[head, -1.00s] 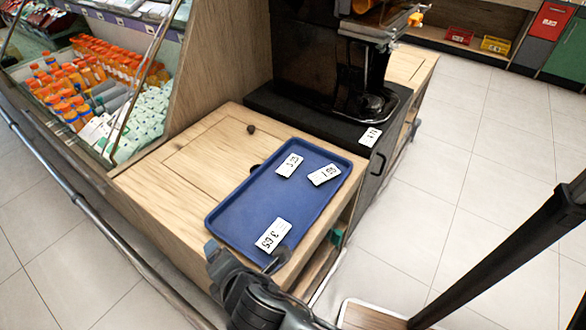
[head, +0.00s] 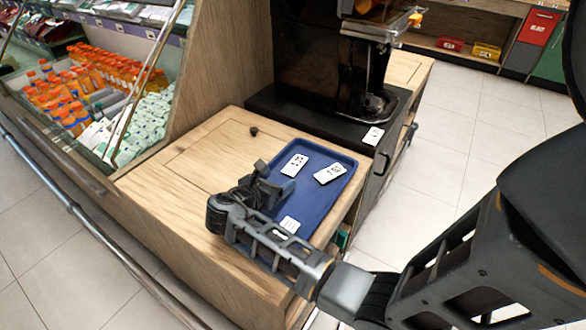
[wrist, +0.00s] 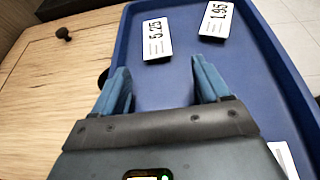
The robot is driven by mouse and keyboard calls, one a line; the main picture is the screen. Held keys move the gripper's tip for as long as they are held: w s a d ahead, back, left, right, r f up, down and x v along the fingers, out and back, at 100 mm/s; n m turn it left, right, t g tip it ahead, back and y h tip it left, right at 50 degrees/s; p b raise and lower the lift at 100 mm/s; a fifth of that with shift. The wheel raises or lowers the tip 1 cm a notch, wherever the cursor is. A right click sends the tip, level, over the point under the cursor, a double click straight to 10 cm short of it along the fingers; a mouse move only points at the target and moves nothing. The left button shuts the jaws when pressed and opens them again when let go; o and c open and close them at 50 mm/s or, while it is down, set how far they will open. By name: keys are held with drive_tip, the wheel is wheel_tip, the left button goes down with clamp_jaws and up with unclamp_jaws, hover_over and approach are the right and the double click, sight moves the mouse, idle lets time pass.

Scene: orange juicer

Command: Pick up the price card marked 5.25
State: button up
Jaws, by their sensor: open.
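The price card marked 5.25 (wrist: 157,39) lies flat in the blue tray (wrist: 126,37), a little ahead of my fingertips in the wrist view. In the head view the same card (head: 294,165) lies near the tray's far left side. My gripper (wrist: 160,85) is open and empty above the tray, with its two blue fingers apart and pointing toward the card. In the head view my gripper (head: 274,180) hangs over the tray's left part, just short of the card.
A card marked 1.95 (wrist: 216,20) lies right of the 5.25 card. A third card (head: 290,224) lies at the tray's near end, partly hidden. Another card (head: 373,135) lies on the black ledge by the juicer (head: 345,60). A dark knob (wrist: 63,33) stands on the wooden counter.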

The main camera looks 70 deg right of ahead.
sight(287, 174)
drive_tip(key=x, duration=0.6)
drive_tip(key=shift+w+d+f, duration=0.2)
drive_tip(key=shift+f, duration=0.05)
drive_tip(key=shift+a+f, duration=0.15)
drive_tip(key=c, duration=1.1)
